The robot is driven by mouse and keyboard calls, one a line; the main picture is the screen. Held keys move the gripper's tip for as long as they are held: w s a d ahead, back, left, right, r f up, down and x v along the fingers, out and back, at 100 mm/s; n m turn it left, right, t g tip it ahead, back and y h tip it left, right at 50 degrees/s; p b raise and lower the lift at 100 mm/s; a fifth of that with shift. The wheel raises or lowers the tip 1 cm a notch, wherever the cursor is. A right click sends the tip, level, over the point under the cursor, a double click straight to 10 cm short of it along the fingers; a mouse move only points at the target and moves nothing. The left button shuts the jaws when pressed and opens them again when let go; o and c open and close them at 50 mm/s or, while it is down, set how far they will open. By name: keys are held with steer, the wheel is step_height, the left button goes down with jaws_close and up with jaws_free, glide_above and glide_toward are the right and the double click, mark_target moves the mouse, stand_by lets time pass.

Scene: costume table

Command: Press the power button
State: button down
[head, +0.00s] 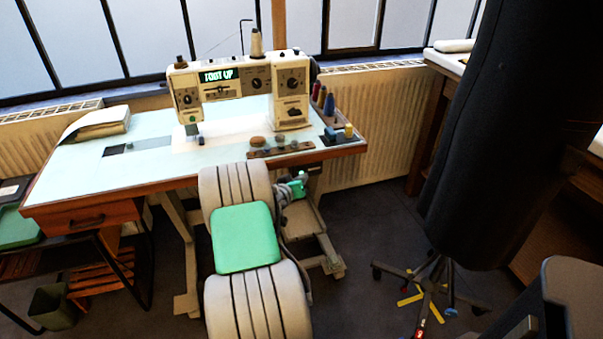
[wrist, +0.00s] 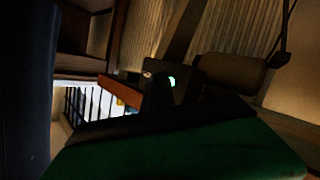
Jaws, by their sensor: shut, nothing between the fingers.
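The cream sewing machine (head: 245,84) stands on the pale table and its display (head: 218,75) is lit, reading "FOOT UP". In the dim wrist view, a small green light (wrist: 171,81) glows beside a dark boxy unit (wrist: 230,72); it may be the power button, but its outline is too dark to tell. My gripper (wrist: 155,92) shows dark in the wrist view, shut and empty, its tips close to the left of the green light. I cannot tell whether they touch anything. In the head view my arm reaches to the table's front edge, and the fingers cannot be made out.
The sewing table (head: 85,185) has a wooden edge above my wrist. Thread spools (head: 329,104) and small items lie at its right. A large dark dress form (head: 490,140) stands on the right on a castered base. A radiator (head: 375,115) is behind. Floor between table and form is clear.

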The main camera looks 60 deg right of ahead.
steer(key=shift+s+a, duration=0.35)
steer(key=s+a, duration=0.4)
steer(key=shift+s+a+p, duration=0.15)
steer(key=shift+p, duration=0.3)
